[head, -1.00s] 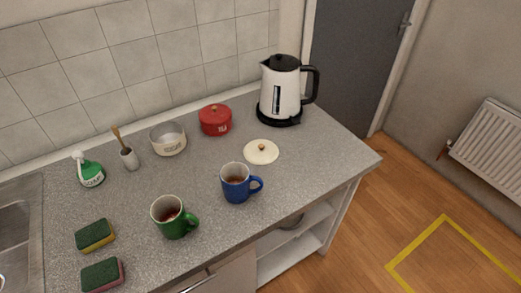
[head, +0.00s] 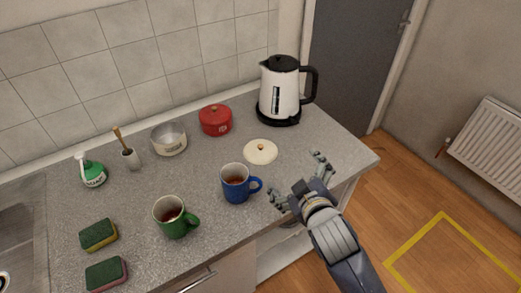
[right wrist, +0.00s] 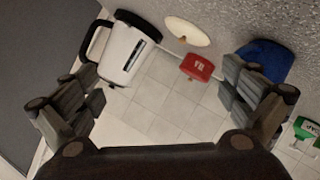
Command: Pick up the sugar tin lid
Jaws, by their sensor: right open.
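The sugar tin lid (head: 260,153), a cream disc with a small brown knob, lies on the grey counter between the red tin and the blue mug. It also shows at the top of the right wrist view (right wrist: 188,30). The open sugar tin (head: 169,139), cream with a label, stands farther left near the wall. My right gripper (head: 298,179) is open and empty, over the counter's front edge, to the right of the lid and apart from it. In the right wrist view its fingers (right wrist: 160,98) are spread wide. My left gripper is not in view.
A blue mug (head: 236,183) stands just in front of the lid, and a red tin (head: 215,120) behind it. A white kettle (head: 280,91) stands at the back right. A green mug (head: 172,217) and sponges (head: 98,235) are farther left. The counter right of the lid is clear.

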